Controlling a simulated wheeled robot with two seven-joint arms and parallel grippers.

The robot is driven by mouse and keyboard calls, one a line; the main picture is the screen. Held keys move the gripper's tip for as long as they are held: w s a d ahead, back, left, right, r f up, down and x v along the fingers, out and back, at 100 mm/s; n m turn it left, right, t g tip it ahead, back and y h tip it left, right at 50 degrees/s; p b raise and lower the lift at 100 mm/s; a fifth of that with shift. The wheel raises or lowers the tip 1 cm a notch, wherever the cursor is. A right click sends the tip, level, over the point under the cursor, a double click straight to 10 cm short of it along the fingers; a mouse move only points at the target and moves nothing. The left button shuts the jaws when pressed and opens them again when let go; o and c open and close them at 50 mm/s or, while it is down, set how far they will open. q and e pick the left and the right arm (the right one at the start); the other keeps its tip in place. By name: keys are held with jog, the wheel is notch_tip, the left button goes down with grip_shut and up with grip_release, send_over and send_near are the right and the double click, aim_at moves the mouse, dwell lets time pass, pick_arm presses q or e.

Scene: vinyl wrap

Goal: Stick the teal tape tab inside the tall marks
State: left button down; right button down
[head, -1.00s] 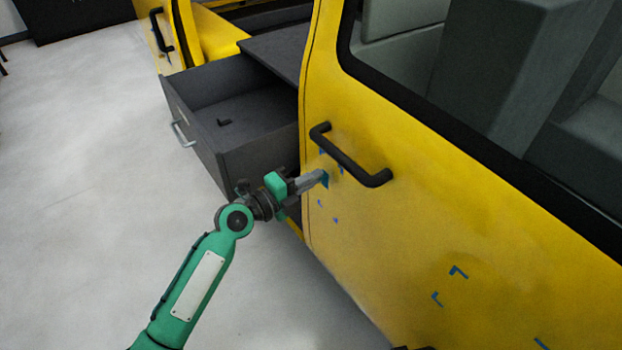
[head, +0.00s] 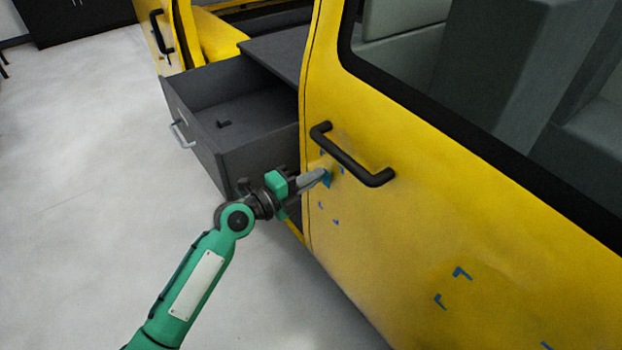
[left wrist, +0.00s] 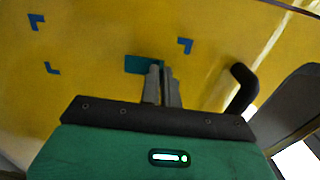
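The teal tape tab (left wrist: 138,64) is a small flat rectangle at the yellow door panel (left wrist: 100,75); in the head view it shows at the fingertips (head: 327,181). My left gripper (left wrist: 160,70) has its grey fingers close together, shut on the tab's right part in the wrist view, with its tips at or very near the panel. Blue corner marks stand around it: one right of the tab (left wrist: 185,45), two farther left, upper (left wrist: 37,21) and lower (left wrist: 52,68). Any mark behind the fingers is hidden. I cannot tell whether the tab touches the panel. My right gripper is out of view.
A black door handle (head: 350,158) sticks out just above and right of my left gripper. An open grey drawer (head: 215,150) stands behind the arm. More blue marks (head: 462,272) are lower right on the door. The floor at left is clear.

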pick_arm(q)
jog(key=shift+w+d+b, duration=0.35)
jog(key=shift+d+b, duration=0.05)
jog(key=shift+d, duration=0.1)
jog(key=shift+b, duration=0.45)
dwell(1.8)
dwell(0.3)
jog(key=c, duration=1.6)
grip_release()
jog(key=shift+d, duration=0.1)
jog(key=shift+o, duration=0.2)
jog(key=b+v, duration=0.3)
jog(key=v, duration=1)
jog(key=shift+s+a, duration=0.25)
jog(key=shift+a, duration=0.1)
